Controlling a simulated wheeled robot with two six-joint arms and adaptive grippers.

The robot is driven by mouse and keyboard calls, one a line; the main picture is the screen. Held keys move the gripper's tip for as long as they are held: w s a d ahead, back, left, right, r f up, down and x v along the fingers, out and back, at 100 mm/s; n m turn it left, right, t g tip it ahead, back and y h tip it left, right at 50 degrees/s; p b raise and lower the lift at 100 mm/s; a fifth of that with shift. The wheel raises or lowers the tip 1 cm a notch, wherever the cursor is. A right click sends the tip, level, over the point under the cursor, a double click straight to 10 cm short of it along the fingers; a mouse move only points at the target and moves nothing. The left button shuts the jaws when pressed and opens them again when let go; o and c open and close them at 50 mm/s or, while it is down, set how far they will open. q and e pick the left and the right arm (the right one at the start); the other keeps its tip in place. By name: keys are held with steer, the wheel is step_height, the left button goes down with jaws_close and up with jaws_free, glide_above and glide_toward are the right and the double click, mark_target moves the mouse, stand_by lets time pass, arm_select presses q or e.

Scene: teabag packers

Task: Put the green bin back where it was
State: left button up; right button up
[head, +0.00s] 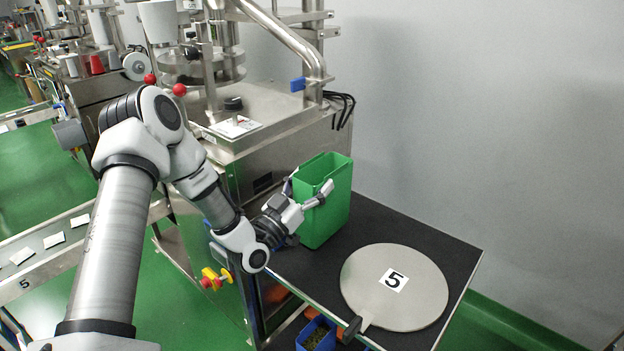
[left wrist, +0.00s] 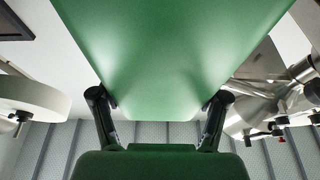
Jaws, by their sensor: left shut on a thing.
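The green bin (head: 328,208) is an upright, open-topped, tapered box at the back left of the black tabletop, beside the steel machine. Its bottom is at or just above the tabletop; I cannot tell which. My left gripper (head: 311,188) reaches in from the left and is shut on the bin, with fingers on either side of its upper part. In the left wrist view the bin (left wrist: 165,45) fills the upper middle, between the two dark fingers of my left gripper (left wrist: 160,101). My right gripper is not in view.
A round grey lid (head: 368,308) marked 5 lies at the front right of the black tabletop (head: 440,246). The steel packing machine (head: 285,125) stands close behind and left of the bin. A blue bin (head: 316,335) with dark contents sits below the table. A grey wall closes the right.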

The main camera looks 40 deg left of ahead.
arm_select(q)
steer(key=shift+d+f, duration=0.1)
steer(key=shift+f, duration=0.3)
steer(key=shift+f+b, duration=0.65)
steer(key=shift+b, duration=0.05)
steer(key=o, duration=1.8)
steer(key=shift+s, duration=0.1)
steer(key=v, duration=1.2)
